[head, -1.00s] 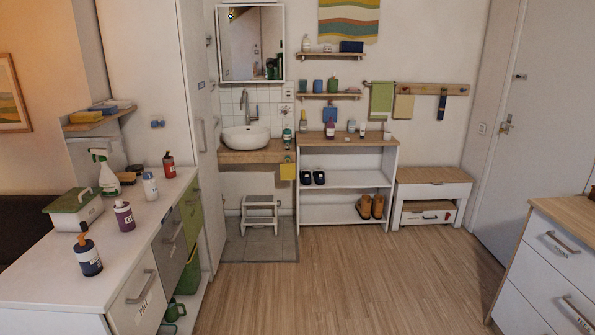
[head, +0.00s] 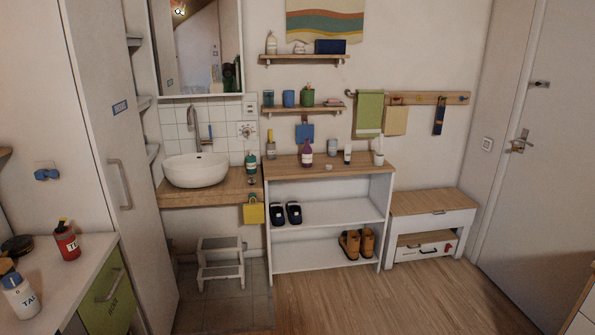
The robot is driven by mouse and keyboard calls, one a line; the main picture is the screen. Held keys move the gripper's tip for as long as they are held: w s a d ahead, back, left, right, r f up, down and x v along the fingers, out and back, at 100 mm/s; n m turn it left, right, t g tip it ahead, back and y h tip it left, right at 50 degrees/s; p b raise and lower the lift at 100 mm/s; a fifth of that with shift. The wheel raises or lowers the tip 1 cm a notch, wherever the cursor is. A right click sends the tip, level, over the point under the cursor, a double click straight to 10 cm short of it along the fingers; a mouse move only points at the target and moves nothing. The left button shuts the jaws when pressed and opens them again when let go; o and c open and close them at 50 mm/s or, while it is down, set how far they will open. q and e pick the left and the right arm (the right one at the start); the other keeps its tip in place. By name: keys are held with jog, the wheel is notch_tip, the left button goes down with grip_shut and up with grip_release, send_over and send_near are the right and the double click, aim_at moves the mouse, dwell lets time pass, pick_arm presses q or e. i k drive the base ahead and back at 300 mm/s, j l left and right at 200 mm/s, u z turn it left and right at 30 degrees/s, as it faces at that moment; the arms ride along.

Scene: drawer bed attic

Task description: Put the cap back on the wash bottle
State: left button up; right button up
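I cannot tell for sure which bottle is the wash bottle. A purple bottle (head: 307,156) stands upright on the wooden top of the open shelf unit, with a small pale object (head: 328,167), possibly a cap, lying to its right. A teal bottle (head: 251,162) stands on the wooden sink counter, with a small dark-and-light item (head: 252,181) in front of it. On the white cabinet at left are a red bottle (head: 66,243) and a white bottle (head: 20,298) with an orange-and-blue top. Neither of my grippers is in view.
The white basin (head: 196,170) sits on the wooden counter (head: 210,192). A step stool (head: 221,264) stands below it. A low bench (head: 433,205) is right of the shelf unit. The wooden floor (head: 340,300) in front is clear. A drawer cabinet edge shows at lower right.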

aim_at(307, 151)
jog(key=i+z, duration=0.3)
jog(key=i, duration=1.15)
